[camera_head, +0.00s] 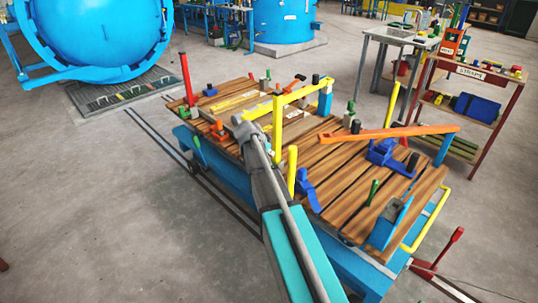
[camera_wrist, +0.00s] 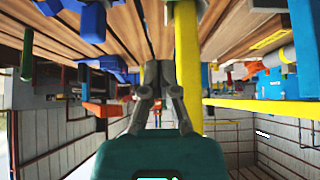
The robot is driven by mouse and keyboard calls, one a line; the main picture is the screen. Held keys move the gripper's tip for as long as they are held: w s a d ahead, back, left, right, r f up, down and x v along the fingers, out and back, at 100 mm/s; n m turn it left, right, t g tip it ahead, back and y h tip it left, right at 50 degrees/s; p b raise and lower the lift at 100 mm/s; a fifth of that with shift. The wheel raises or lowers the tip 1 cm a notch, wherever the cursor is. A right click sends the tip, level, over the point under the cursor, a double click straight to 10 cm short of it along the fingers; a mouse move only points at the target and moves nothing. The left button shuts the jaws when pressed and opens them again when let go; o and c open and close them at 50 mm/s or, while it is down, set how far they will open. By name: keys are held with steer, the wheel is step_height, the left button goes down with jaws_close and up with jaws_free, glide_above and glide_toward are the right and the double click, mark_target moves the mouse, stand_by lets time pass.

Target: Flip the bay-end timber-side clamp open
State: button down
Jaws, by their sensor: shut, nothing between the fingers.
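My gripper (camera_head: 242,123) is shut and empty above the left half of the wooden deck of a blue cart. In the wrist view my gripper (camera_wrist: 158,70) points at the deck planks, close beside a yellow post. Several clamp-like fittings stand on the deck: a blue one (camera_head: 382,153) at right, a blue one (camera_head: 307,190) at the near edge, and an orange one (camera_head: 217,130) left of my gripper. I cannot tell which is the bay-end timber-side clamp. A blue fitting (camera_wrist: 92,20) also shows in the wrist view, apart from my fingers.
A yellow frame (camera_head: 277,128) stands just right of my gripper. An orange bar (camera_head: 385,133) spans the deck's right part. A red post (camera_head: 186,78) stands at the far left corner. A blue vessel (camera_head: 98,35) is behind left. The floor at left is clear.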

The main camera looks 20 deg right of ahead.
mark_target(279, 159)
steer(key=b+x, duration=0.6)
steer(key=x, duration=0.2)
steer(key=shift+f, duration=0.25)
steer(key=shift+s+a+r, duration=0.1)
steer(key=shift+s+a, duration=0.1)
steer(key=shift+a, duration=0.45)
steer(key=shift+s+a+r, duration=0.1)
steer(key=shift+s+a, duration=0.15)
steer(key=shift+a, duration=0.35)
steer(key=shift+s+a, duration=0.2)
steer(key=shift+a, duration=0.45)
steer(key=shift+a, duration=0.1)
steer(key=shift+d, duration=0.2)
steer(key=shift+d, duration=0.1)
